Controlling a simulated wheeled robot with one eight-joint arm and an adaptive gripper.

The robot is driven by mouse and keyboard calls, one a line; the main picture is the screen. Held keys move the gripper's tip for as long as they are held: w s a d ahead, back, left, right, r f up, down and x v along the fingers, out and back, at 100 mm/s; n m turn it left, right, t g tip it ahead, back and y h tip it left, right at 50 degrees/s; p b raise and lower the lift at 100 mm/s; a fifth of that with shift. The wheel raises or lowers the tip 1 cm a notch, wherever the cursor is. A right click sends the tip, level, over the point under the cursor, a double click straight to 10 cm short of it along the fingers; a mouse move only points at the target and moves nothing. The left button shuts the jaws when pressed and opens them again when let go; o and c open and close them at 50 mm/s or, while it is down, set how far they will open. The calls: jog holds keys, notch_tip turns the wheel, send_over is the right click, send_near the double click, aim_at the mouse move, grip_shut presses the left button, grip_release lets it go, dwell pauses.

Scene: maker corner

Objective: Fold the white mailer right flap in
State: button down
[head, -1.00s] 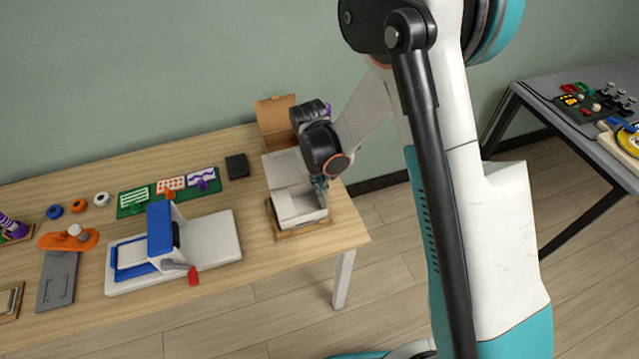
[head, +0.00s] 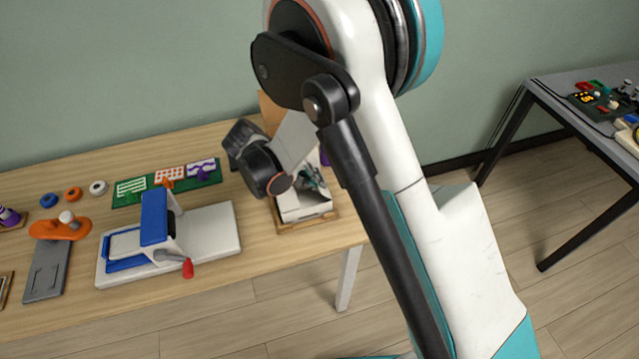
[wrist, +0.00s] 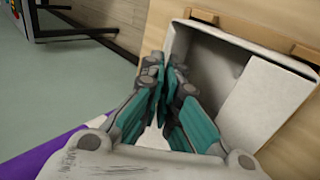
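The white mailer (head: 304,207) is an open box near the right end of the wooden table, largely covered by my arm in the head view. In the wrist view the mailer (wrist: 207,58) shows its hollow inside, and a pale panel (wrist: 265,102) slants across its right part. My gripper (wrist: 167,68) has teal fingers close together, with nothing visible held between them. The fingertips are at the mailer's left wall in the wrist view; I cannot tell whether they touch it. In the head view my gripper (head: 313,178) is over the mailer's back part. The right flap is not clearly distinguishable.
The mailer sits in a wooden frame (head: 310,225). A blue-and-white press with a red handle (head: 188,268) stands to its left, and a green board (head: 128,193) lies behind the press. A purple thing (wrist: 45,150) is at the wrist view's lower left. A cardboard box (head: 270,112) is partly hidden.

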jog(key=h+b, duration=0.1)
jog(key=a+f+h+b, duration=0.1)
jog(key=b, duration=0.1)
jog(key=shift+s+f+t+h, duration=0.1)
jog(key=shift+f+t+h, duration=0.1)
jog(key=shift+t+h, duration=0.2)
jog(key=h+b, duration=0.2)
jog(key=b, duration=0.1)
jog(key=shift+s+a+f+t, duration=0.1)
jog(key=shift+a+f+t, duration=0.05)
jog(key=shift+f+t, duration=0.15)
jog(key=shift+h, duration=0.4)
jog(key=shift+r, duration=0.1)
jog(key=c, duration=1.9)
grip_release()
